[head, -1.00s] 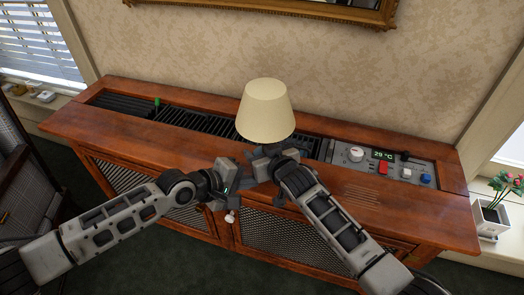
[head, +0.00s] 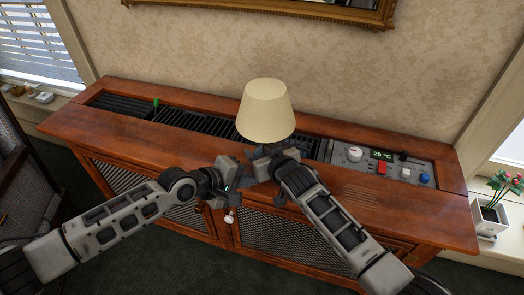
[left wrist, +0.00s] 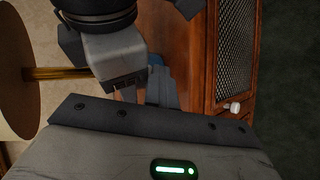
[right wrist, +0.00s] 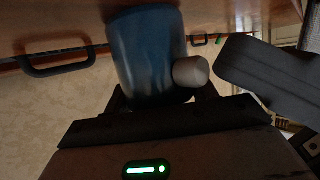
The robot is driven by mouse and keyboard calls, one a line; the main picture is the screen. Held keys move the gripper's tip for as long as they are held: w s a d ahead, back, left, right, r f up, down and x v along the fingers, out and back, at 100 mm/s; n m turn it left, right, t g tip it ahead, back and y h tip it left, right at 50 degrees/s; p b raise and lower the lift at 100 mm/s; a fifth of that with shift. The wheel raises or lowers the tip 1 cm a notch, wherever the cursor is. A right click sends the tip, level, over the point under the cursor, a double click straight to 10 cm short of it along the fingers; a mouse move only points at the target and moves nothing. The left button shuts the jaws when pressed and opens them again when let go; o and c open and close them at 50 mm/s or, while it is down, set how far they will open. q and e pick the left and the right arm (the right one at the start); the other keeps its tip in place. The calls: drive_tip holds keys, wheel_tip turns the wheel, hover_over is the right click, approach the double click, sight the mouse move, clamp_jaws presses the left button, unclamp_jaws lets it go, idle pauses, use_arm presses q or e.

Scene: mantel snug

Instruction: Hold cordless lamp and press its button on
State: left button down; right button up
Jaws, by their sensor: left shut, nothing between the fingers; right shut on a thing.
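The cordless lamp has a cream shade (head: 265,112), seen in the head view above the cabinet's front half. In the left wrist view its shade (left wrist: 14,75) and brass stem (left wrist: 55,73) lie sideways. The right wrist view shows its blue body (right wrist: 147,55) with a round beige-grey button (right wrist: 190,71) on its side. My right gripper (head: 268,162) is shut on the blue body, below the shade. My left gripper (head: 246,170) is shut and empty, close beside it. A dark block (right wrist: 265,75), probably my left gripper, shows near the button. I cannot see contact. No glow shows on the shade.
The wooden cabinet (head: 130,127) has a black grille (head: 190,124) and a control panel (head: 350,170) with a red switch (head: 382,168) and a "29 °C" display. A white knob (head: 231,215) is on its front. A potted plant (head: 490,212) stands at right.

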use_arm(q)
drive_tip(key=shift+w+d+r, duration=0.25)
drive_tip(key=shift+w+r, duration=0.15)
drive_tip(key=shift+w, duration=0.15)
drive_tip(key=shift+s, duration=0.15)
drive_tip(key=shift+s+a+r, duration=0.1)
drive_tip(key=shift+s+a, duration=0.05)
drive_tip(key=shift+s, duration=0.4)
drive_tip(key=shift+s+a+r, duration=0.1)
drive_tip(key=shift+s, duration=0.4)
drive_tip(key=shift+f, duration=0.1)
drive_tip(key=s+a, duration=0.2)
drive_tip(key=s, duration=0.3)
drive_tip(key=shift+s+a+f, duration=0.2)
drive_tip(key=shift+s, duration=0.2)
drive_tip(key=shift+s, duration=0.1)
idle(1.6)
